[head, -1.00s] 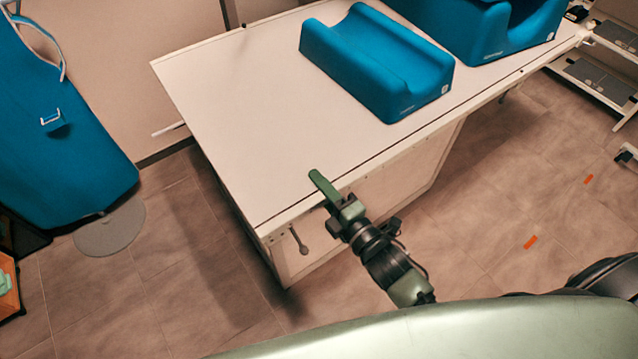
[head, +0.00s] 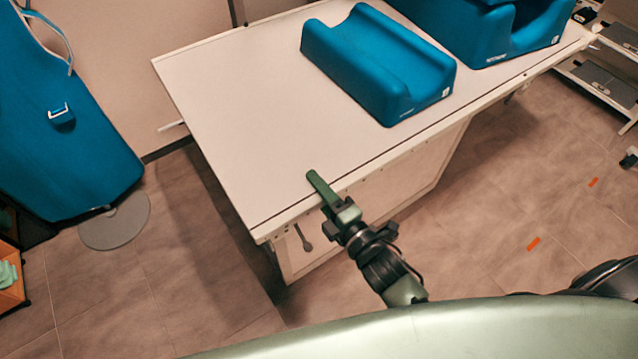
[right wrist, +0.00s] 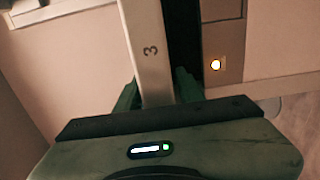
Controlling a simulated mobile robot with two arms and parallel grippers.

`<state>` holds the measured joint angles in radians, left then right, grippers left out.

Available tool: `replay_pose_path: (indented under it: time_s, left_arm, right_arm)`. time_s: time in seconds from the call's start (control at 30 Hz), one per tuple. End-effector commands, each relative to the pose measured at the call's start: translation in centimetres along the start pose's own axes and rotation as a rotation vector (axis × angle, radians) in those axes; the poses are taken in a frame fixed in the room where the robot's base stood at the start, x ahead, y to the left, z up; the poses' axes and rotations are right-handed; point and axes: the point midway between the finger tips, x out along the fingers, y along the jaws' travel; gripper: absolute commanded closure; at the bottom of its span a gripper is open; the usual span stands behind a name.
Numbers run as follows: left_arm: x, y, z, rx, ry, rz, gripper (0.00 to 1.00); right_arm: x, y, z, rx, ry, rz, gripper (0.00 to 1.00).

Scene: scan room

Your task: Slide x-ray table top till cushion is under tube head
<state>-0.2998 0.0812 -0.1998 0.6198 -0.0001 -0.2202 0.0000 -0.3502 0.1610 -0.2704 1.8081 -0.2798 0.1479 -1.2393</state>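The white x-ray table top (head: 235,110) lies across the middle of the head view. A larger blue cushion (head: 490,35) stands further right, cut off by the frame. My right gripper (head: 320,190) is at the near long edge, one green finger showing above the top. The tube head and my left gripper are not in view.
A blue apron (head: 60,130) hangs on a stand with a round foot (head: 115,220) at left. A white shelf rack (head: 610,90) stands at far right. Floor before the table is clear.

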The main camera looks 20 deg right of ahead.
Motion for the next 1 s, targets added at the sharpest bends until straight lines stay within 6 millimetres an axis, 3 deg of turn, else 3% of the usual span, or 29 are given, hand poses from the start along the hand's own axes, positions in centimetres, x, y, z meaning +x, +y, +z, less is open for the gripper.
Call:
replay_pose_path:
  time_s: [0.37, 0.8, 1.0]
  left_arm:
    - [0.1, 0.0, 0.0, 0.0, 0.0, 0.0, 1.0]
    - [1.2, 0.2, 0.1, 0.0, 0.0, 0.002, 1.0]
    - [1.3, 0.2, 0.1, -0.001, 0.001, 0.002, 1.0]
  right_arm:
    - [-0.2, 0.0, 0.1, -0.001, -0.001, 0.002, 0.51]
    - [-6.7, -0.2, 0.1, 0.0, -0.001, -0.002, 0.51]
    - [-7.8, 0.0, 0.2, 0.0, -0.001, 0.001, 0.51]
